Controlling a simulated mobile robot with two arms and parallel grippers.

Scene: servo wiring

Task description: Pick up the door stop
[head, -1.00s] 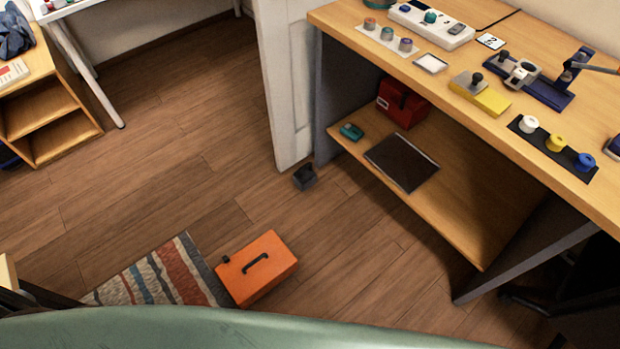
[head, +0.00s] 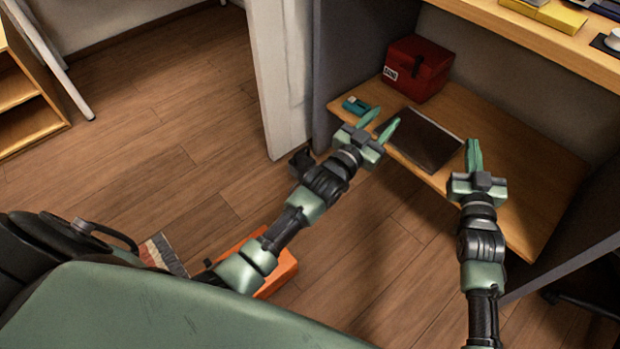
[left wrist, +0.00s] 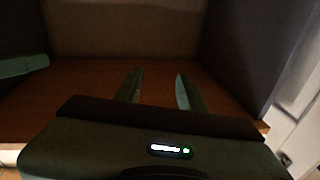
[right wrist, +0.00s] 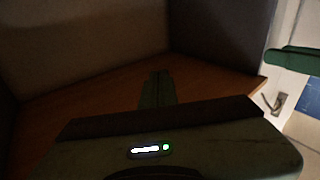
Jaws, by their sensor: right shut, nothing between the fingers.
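The door stop (head: 300,159) is a small dark block on the floor at the foot of the white door, left of the shelf unit. In the head view my left forearm partly covers it. My left gripper (head: 379,123) is open and empty, above the front left part of the low shelf, up and to the right of the door stop. Its parted fingers also show in the left wrist view (left wrist: 158,90). My right gripper (head: 473,156) is shut and empty over the right part of the shelf. Its closed fingers show in the right wrist view (right wrist: 156,88).
The low wooden shelf (head: 520,200) holds a red box (head: 416,68), a dark flat tray (head: 430,143) and a small teal item (head: 355,104). An orange toolbox (head: 283,272) stands on the floor behind my left arm. The white door (head: 280,80) stands beside the shelf unit. Floor to the left is open.

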